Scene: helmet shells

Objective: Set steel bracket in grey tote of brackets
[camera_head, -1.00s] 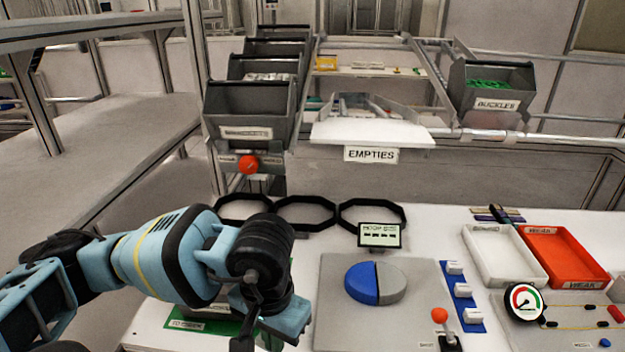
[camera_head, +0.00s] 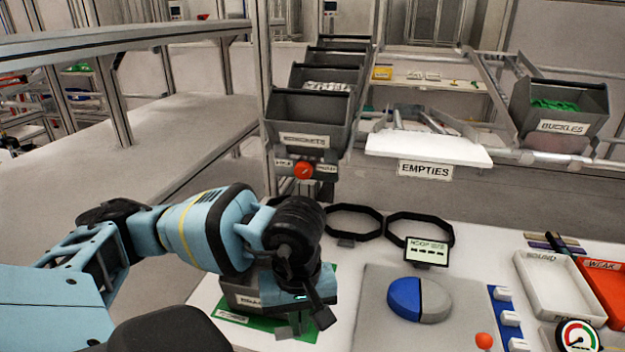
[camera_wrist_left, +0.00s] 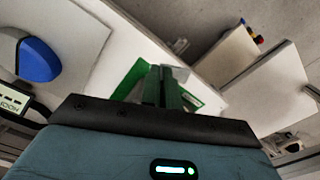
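My left gripper (camera_head: 300,322) points down over the green mat (camera_head: 235,316) at the front left of the white table. In the left wrist view its two dark fingers (camera_wrist_left: 161,88) stand close together. A small pale grey piece (camera_wrist_left: 178,73) shows just beyond them; I cannot tell whether it is the steel bracket or whether it is held. A grey tote (camera_head: 236,290) with a partly hidden label stands on the mat, just left of the gripper and partly behind my arm. A grey bin labelled as brackets (camera_head: 300,112) hangs on the rack behind. My right gripper is out of view.
A board with a blue and grey disc (camera_head: 405,297) lies right of the gripper. Black rings (camera_head: 353,207) and a small display (camera_head: 427,252) stand behind it. White (camera_head: 553,303) and red trays lie at the right. A white EMPTIES chute (camera_head: 430,150) is at the back.

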